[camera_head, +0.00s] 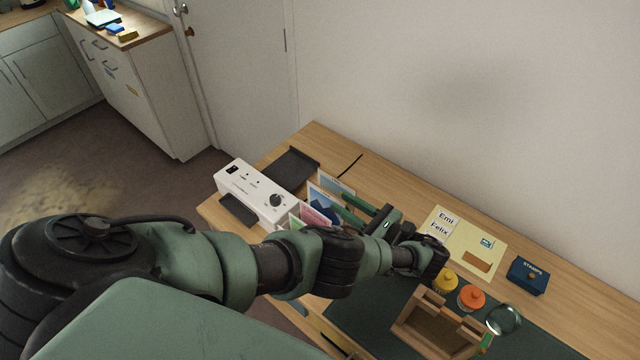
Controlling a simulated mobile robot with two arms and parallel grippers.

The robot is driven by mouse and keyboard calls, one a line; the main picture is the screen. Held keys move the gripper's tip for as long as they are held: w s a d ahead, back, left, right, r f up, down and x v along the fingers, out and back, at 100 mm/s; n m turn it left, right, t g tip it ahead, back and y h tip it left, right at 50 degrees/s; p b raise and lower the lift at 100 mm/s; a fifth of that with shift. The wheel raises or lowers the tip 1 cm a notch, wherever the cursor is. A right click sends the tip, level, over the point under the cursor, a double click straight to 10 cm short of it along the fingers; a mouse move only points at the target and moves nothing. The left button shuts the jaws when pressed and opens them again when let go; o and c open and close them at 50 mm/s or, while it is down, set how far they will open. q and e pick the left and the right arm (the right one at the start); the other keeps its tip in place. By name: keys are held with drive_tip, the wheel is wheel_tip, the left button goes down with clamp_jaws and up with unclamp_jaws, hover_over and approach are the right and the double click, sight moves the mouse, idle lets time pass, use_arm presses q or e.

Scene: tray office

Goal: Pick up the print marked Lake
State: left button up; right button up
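Several upright prints stand in a row beside the white machine: a pale blue one (336,184) at the back, a darker blue one (322,203), a pink one (312,214) and a green-edged one in front, partly hidden by my arm. No marking can be read on them, so I cannot tell which is Lake. My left gripper (339,200) reaches in from the right side of the row. Its two green fingers are apart, with their tips close to the blue prints. I cannot see a print held between them. My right gripper is not in view.
The white machine (254,190) with a knob and a dark tray (290,168) are left of the prints. To the right are a yellow sheet (462,246), yellow jar (446,281), orange jar (471,298), wooden holder (408,322), magnifier (504,319) and blue stamps box (528,276).

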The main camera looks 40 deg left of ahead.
sight(323, 191)
use_arm(q)
drive_tip(key=shift+a+r+p, duration=0.2)
drive_tip(key=shift+a+p, duration=0.2)
drive_tip(key=shift+a, duration=0.8)
drive_tip(key=a+p, duration=0.1)
drive_tip(key=a, duration=0.3)
drive_tip(key=shift+w+a+r+p, duration=0.1)
drive_tip(key=shift+a+p, duration=0.15)
drive_tip(key=shift+p, duration=0.15)
drive_tip(key=shift+a, duration=0.2)
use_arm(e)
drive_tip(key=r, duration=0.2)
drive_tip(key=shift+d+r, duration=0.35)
use_arm(q)
clamp_jaws()
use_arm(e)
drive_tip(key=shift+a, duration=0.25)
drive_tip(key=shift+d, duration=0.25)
